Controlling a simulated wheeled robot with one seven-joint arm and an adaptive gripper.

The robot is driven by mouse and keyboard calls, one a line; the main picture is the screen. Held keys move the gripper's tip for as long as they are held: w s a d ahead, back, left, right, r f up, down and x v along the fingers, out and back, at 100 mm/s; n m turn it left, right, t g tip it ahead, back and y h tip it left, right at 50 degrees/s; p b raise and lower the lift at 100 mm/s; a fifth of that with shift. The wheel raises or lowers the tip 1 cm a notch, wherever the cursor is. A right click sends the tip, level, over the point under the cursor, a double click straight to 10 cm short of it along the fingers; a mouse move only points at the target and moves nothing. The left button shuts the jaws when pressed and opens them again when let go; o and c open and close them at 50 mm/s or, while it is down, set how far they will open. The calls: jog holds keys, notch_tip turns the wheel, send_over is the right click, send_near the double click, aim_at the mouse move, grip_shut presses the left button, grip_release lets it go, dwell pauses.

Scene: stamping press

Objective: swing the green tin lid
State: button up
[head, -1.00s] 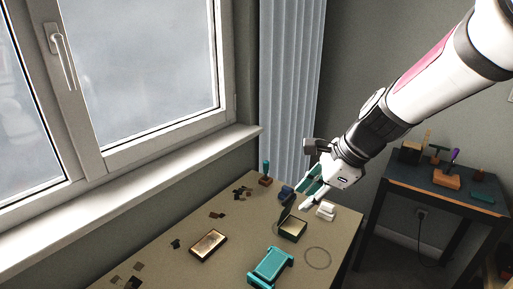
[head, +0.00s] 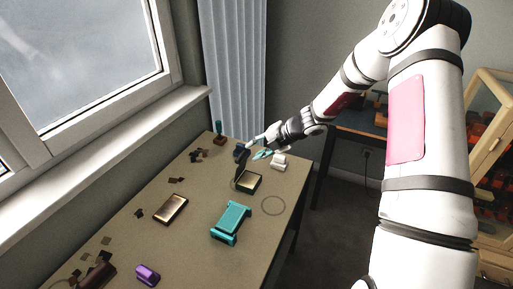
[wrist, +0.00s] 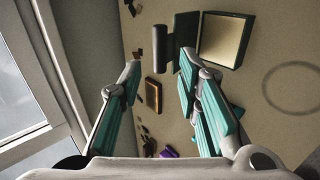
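The dark green tin (head: 249,182) sits on the table with its pale inside showing. Its lid (head: 241,165) stands raised along the tin's left side. In the wrist view the open tin (wrist: 225,40) is at upper right, and the lid (wrist: 187,48) shows as a dark narrow panel on its left. My gripper (head: 262,147) is behind and above the tin. In the wrist view my gripper (wrist: 159,62) is open, its teal fingers well apart. The right fingertip overlaps the lid's lower part; I cannot tell whether they touch. A dark grey cylindrical piece (wrist: 163,48) shows between the fingertips.
A teal press-like object (head: 231,222), a bronze-topped block (head: 171,208) and a purple piece (head: 147,275) are on the table (head: 205,185). A window lies left; a ring mark is on bare table right.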

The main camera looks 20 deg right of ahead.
aim_at(243, 156)
jog(key=b+x, duration=0.3)
jog(key=x, duration=0.4)
jog(key=shift+w+f, duration=0.2)
jog(key=shift+c, duration=0.6)
jog(key=shift+s+r, duration=0.1)
jog(key=shift+r, duration=0.05)
jog(key=c, duration=0.6)
jog(key=shift+w+a+b, duration=0.5)
jog(key=shift+w+a, duration=0.3)
jog(key=shift+a, duration=0.15)
jog(key=o, duration=1.2)
jog(key=shift+d, duration=0.1)
